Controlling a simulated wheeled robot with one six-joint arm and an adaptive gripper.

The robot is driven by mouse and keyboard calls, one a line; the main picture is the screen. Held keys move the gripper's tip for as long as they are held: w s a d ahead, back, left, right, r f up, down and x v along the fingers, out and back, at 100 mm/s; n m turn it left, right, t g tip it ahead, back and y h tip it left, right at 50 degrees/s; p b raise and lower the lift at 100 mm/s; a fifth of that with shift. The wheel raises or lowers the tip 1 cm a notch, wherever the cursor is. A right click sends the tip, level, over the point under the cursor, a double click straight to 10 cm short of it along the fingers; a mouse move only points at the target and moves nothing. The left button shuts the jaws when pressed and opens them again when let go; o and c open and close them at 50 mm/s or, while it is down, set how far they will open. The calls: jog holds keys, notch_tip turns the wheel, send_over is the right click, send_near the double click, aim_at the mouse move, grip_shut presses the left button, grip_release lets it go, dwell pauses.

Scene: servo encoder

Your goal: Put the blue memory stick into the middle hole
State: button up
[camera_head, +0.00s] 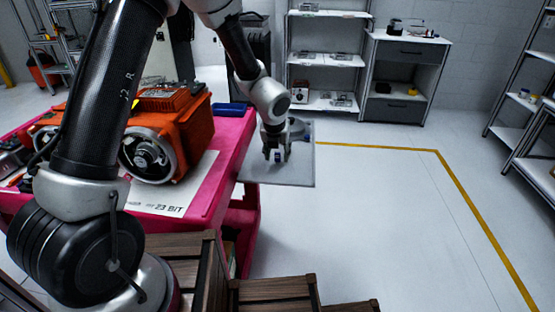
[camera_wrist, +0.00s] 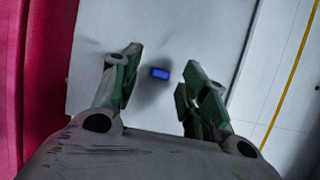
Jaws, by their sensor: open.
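The blue memory stick (camera_wrist: 160,73) lies on a light grey plate (camera_wrist: 205,22) in the wrist view. It appears small and dark blue between my fingers in the head view (camera_head: 278,154). My gripper (camera_wrist: 162,66) is open, with one green-padded finger on each side of the stick and gaps on both sides. In the head view my gripper (camera_head: 277,157) points down over the grey plate (camera_head: 300,176). How high it is above the stick is hard to tell. I cannot make out the middle hole in either view.
A pink workbench (camera_head: 236,130) carries an orange engine-like machine (camera_head: 175,115) and a dark blue flat object (camera_head: 231,109). Wooden crates (camera_head: 275,290) stand in front. Shelves (camera_head: 327,60) and a drawer cabinet (camera_head: 402,80) stand at the back. Open floor lies to the right.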

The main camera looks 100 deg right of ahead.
jog(key=shift+x, duration=1.2)
jog(key=c, duration=0.9)
notch_tip(320, 180, up, 10)
jog(key=shift+f, duration=0.1)
